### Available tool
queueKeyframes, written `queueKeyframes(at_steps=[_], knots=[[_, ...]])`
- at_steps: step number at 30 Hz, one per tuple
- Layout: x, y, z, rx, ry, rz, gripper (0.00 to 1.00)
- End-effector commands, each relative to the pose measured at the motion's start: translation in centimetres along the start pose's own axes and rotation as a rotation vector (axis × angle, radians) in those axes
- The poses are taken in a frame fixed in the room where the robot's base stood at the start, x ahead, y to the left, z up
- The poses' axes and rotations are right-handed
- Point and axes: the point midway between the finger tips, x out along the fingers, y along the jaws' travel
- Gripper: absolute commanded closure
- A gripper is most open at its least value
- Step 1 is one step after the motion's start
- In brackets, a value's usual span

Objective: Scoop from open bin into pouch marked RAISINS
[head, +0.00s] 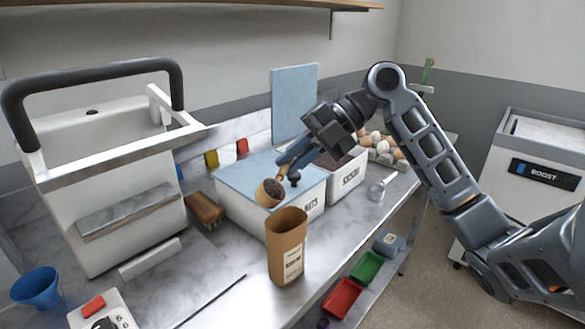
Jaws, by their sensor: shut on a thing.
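My gripper (290,160) is shut on a wooden scoop (268,194). The scoop's bowl holds dark contents and hangs above and a little left of the pouch's mouth. The brown kraft pouch (287,250) stands upright and open on the marble counter; its pale label is too small to read for sure. The open bin (345,180) with its blue lid raised stands behind, with dark contents inside. A second white bin (300,205), with a label ending in "UTS", has its blue lid closed and stands behind the pouch.
A large white machine with a black handle (105,70) stands at left. A blue cup (36,287) is at front left, and a brush (204,208) lies by the closed bin. A metal scoop (380,188) lies right of the open bin. Red (343,298) and green (366,267) trays sit low at the front.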

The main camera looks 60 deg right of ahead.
Motion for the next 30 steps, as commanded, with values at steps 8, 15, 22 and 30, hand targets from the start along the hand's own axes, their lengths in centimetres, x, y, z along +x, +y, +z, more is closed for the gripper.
queueKeyframes(at_steps=[8,15,22,30], knots=[[0.4,-0.7,0.1,-0.034,0.001,0.08,1.0],[0.4,-1.1,0.2,-0.061,0.0,0.149,1.0],[0.5,-1.3,0.2,-0.09,0.0,0.215,1.0],[0.5,-1.6,0.1,-0.124,0.001,0.295,1.0]])
